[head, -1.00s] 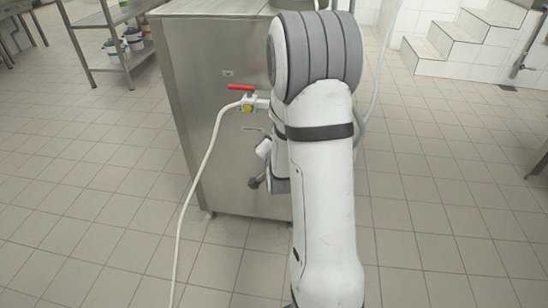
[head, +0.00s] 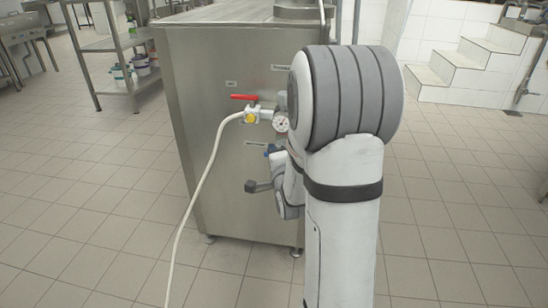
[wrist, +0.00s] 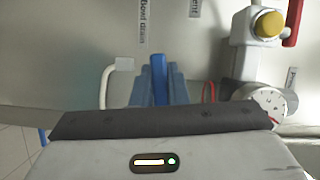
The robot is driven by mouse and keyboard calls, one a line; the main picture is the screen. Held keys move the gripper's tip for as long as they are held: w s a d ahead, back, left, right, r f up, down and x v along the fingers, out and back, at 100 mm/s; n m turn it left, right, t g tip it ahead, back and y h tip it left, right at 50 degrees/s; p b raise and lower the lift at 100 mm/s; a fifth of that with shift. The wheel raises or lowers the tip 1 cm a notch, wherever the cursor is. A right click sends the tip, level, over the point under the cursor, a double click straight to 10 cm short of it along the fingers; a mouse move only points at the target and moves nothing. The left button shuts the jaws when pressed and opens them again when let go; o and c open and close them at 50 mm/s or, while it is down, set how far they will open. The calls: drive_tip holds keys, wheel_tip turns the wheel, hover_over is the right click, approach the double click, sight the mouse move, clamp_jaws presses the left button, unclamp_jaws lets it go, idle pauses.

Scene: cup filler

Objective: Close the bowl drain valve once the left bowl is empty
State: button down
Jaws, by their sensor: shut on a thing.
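A blue valve handle (wrist: 158,80) stands upright in the wrist view, below a label (wrist: 143,22) that seems to read "Bowl drain". My gripper (wrist: 157,72) is shut on this handle, with its blue-grey fingers on both sides. My arm hides most of the gripper there. How far the valve is turned is hard to tell. The inside of the left bowl is not visible in either view.
The steel cabinet (head: 215,170) carries a red-handled valve (head: 244,97) with a yellow cap and a white hose (head: 205,170) running to the floor. A round gauge (head: 281,122) sits beside it. A shelf (head: 115,45) stands at the left.

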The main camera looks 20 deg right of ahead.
drive_tip(key=shift+d, duration=0.1)
idle(0.4)
drive_tip(key=c, duration=1.4)
unclamp_jaws()
drive_tip(key=shift+c, duration=0.2)
